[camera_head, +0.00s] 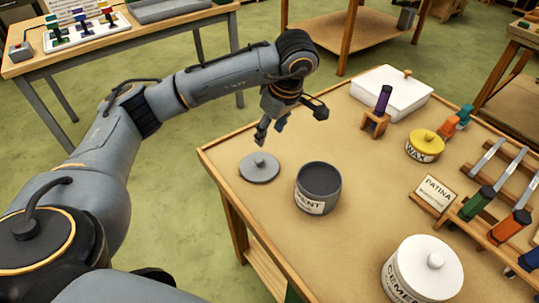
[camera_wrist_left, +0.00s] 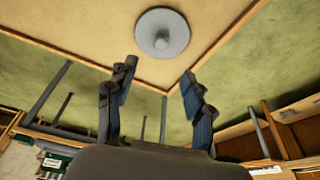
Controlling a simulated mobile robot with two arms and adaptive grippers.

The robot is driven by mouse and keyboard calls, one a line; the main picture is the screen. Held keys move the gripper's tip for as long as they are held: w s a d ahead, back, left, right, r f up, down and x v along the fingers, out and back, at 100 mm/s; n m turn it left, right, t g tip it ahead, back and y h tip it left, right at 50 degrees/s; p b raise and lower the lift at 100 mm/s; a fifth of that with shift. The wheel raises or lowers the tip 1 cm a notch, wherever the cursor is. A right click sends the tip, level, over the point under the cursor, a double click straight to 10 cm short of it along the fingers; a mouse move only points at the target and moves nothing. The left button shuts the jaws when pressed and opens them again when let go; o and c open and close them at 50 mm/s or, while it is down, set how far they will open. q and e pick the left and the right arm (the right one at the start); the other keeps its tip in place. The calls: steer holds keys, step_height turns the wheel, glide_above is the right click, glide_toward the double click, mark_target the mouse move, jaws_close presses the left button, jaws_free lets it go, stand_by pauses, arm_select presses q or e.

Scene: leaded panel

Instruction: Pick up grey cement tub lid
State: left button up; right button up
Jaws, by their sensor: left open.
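The grey cement tub lid (camera_head: 259,168) is a flat round disc with a small knob. It lies on the wooden table (camera_head: 300,258) near the left corner. It also shows in the left wrist view (camera_wrist_left: 162,34), above and beyond the fingers. The open grey cement tub (camera_head: 318,187) stands upright just right of the lid. My left gripper (camera_head: 290,130) is open and empty in the head view, above the table, apart from the lid and farther back. Its two spread fingers also show in the left wrist view (camera_wrist_left: 157,86). My right gripper is not in view.
A white lidded tub (camera_head: 425,270) stands at the front right. A white box (camera_head: 391,93), a purple-handled tool (camera_head: 383,99), a yellow-lidded wax tin (camera_head: 425,146) and a patina sign (camera_head: 437,193) stand farther right. The table is bare around the grey lid.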

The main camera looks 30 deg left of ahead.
arm_select(q)
glide_above(260, 159)
steer(key=s+d, duration=0.1)
steer(key=d, duration=0.1)
steer(key=f, duration=0.6)
steer(key=shift+s+f+p, duration=0.15)
steer(key=shift+s+p, duration=0.05)
steer(key=shift+p, duration=0.15)
steer(key=x, duration=0.1)
steer(key=p+x, duration=0.1)
steer(key=x, duration=0.1)
steer(key=shift+w, duration=0.2)
steer(key=p+x, duration=0.1)
steer(key=x, duration=0.2)
steer(key=shift+w+a+f, duration=0.1)
steer(key=shift+w+f, duration=0.1)
steer(key=shift+f, duration=0.15)
steer(key=c, duration=1)
jaws_close()
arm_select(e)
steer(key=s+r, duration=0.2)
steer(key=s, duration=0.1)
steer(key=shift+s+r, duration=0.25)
